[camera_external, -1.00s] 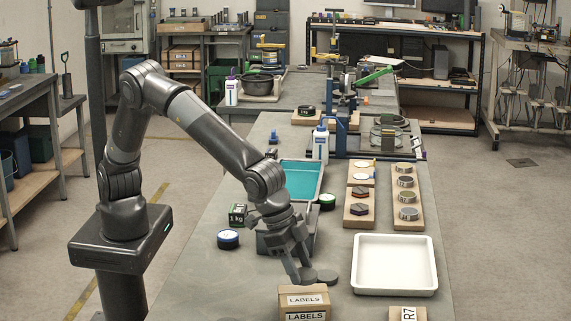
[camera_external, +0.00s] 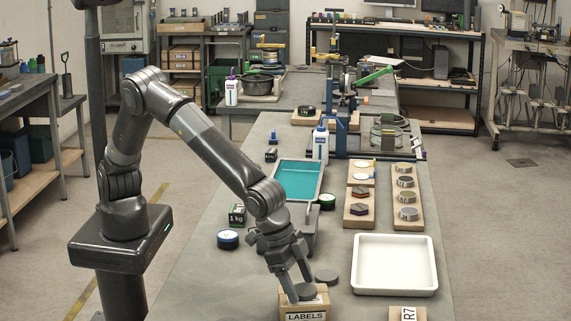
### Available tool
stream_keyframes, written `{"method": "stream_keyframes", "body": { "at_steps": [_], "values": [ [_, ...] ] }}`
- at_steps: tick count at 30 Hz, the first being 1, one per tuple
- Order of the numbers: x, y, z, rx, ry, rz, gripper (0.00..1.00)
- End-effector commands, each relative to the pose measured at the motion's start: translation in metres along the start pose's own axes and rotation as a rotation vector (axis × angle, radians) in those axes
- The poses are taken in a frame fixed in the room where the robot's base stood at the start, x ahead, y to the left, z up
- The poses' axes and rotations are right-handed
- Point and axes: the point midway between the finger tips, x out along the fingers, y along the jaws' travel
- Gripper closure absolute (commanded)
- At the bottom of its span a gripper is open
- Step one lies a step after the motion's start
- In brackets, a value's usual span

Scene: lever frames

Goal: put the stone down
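A dark grey round flat stone (camera_external: 305,291) is between the fingertips of my gripper (camera_external: 299,289). One finger is at its left edge and the other is behind it. The stone appears over the top of the cardboard box marked LABELS (camera_external: 305,316) at the front and covers the label on its top. I cannot tell whether it touches the box. A second dark grey disc (camera_external: 326,276) lies just behind and right of it, apart from my fingers.
A white empty tray (camera_external: 394,265) lies to the right. A blue-lidded round tin (camera_external: 228,239), a 1 kg block (camera_external: 237,214) and a teal-lined tray (camera_external: 297,180) are behind and left. Wooden boards with discs (camera_external: 408,225) stand behind the white tray. The left table front is clear.

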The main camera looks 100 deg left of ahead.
Motion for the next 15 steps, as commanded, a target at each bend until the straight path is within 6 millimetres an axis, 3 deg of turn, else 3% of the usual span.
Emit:
{"method": "stream_keyframes", "body": {
  "at_steps": [8,15],
  "values": [
    [-0.003,0.000,-0.001,0.000,0.001,0.001,0.28],
    [-0.041,0.001,-0.002,0.000,0.004,0.003,0.28]
  ]
}}
